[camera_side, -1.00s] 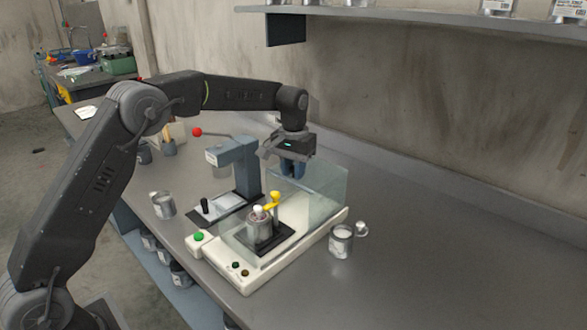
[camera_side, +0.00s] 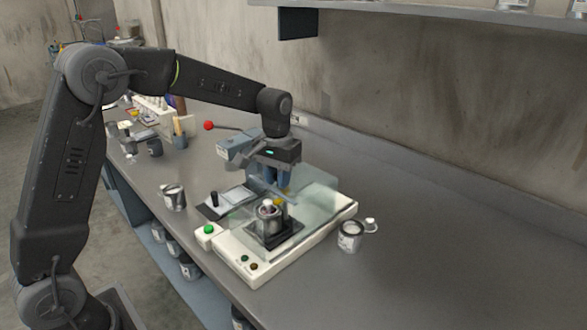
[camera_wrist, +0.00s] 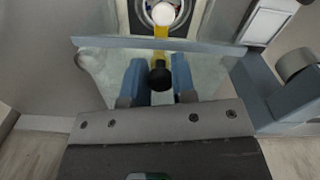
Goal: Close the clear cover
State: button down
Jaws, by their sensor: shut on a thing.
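The clear cover (camera_side: 318,188) is on the cream machine (camera_side: 262,268) in the side view, tilted over the clamped metal can (camera_side: 269,215). Its pale front edge (camera_wrist: 110,43) crosses the wrist view. My gripper (camera_side: 281,181) is at the cover, above and behind the can. In the wrist view my gripper's (camera_wrist: 159,66) two blue fingers stand on either side of a black knob (camera_wrist: 160,75), shut on it; it looks like the cover's knob. A yellow clamp part (camera_wrist: 161,32) shows beyond the knob, by the can. The exact finger contact is hard to see.
A metal can with a handle (camera_side: 351,236) stands right of the machine, another can (camera_side: 173,197) to its left. A red-balled lever (camera_side: 209,125) rises behind. A green button (camera_side: 209,229) is at the front left.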

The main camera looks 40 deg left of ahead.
jog(key=s, duration=0.7)
jog(key=shift+s, duration=0.4)
jog(key=c, duration=0.9)
grip_release()
jog(key=shift+c, duration=0.2)
notch_tip(320, 180, up, 14)
jog(key=s+d+f+m+t, duration=0.1)
jog(key=s+d+f+t, duration=0.1)
jog(key=s, duration=0.7)
jog(key=s+d+f+m+t, duration=0.2)
jog(key=s+f+t, duration=0.1)
jog(key=s, duration=0.6)
jog(key=shift+d+f+t, duration=0.3)
jog(key=shift+d+f, duration=0.1)
jog(key=shift+f, duration=0.05)
